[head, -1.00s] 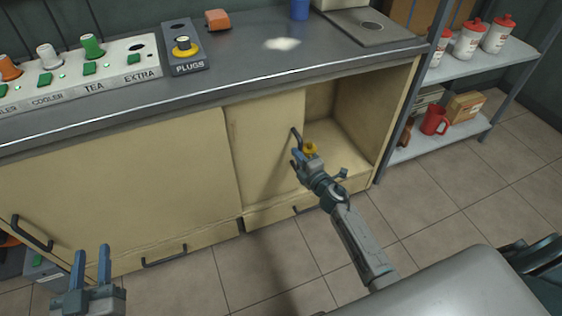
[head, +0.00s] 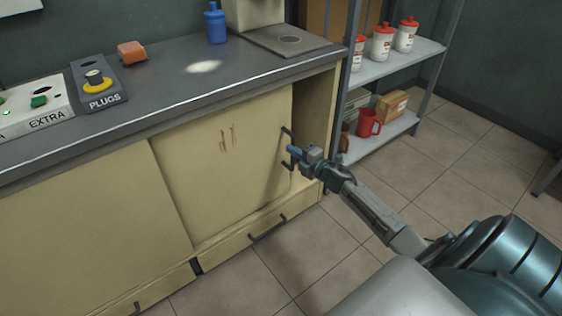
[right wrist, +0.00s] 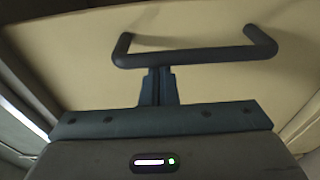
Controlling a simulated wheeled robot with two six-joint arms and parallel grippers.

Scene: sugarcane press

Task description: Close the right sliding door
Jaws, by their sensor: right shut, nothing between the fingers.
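The right sliding door (head: 225,170) is a cream panel on the cabinet front under the grey counter. It covers most of the right bay; a narrow dark opening (head: 314,120) shows at its right. Its dark bar handle (head: 287,133) is near its right edge and spans the right wrist view (right wrist: 195,55). My right gripper (head: 292,150) is at the handle, with its fingers shut and empty. In the right wrist view, the fingertips (right wrist: 158,72) are at the bar's underside; I cannot tell whether they touch. My left gripper is not in view.
The left door panel (head: 90,220) is beside it. A drawer handle (head: 268,229) sticks out below. A metal shelf (head: 385,140) with a red mug (head: 369,123) and white bottles stands close to the right of the cabinet. Tiled floor is clear in front.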

